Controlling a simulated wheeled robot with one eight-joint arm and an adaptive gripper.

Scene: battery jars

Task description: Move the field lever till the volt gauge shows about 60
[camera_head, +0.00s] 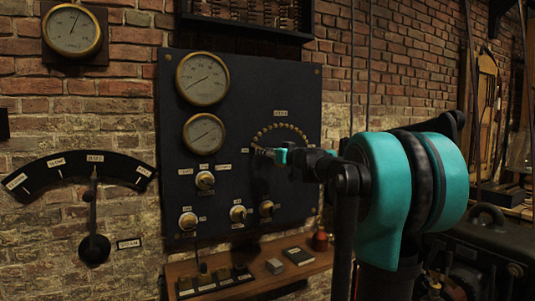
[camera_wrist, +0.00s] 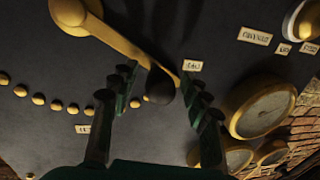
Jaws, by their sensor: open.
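The field lever (camera_wrist: 128,45) is a brass arm with a round black knob (camera_wrist: 158,86), in the wrist view. It reaches from a round pivot at top left down to a small label. My gripper (camera_wrist: 163,93) is open, with one finger either side of the knob; I cannot tell whether either touches it. In the head view my gripper (camera_head: 264,153) is at the left end of the arc of brass studs (camera_head: 282,128), hiding much of the lever. Two round brass gauges, an upper (camera_head: 203,78) and a lower (camera_head: 203,133), are on the dark panel. Their numbers and names are unreadable.
Several switch knobs (camera_head: 205,180) sit low on the panel. A third gauge (camera_head: 72,31) and a separate black lever (camera_head: 93,215) with a curved scale are on the brick wall to the left. A wooden shelf (camera_head: 262,281) with small items juts out below.

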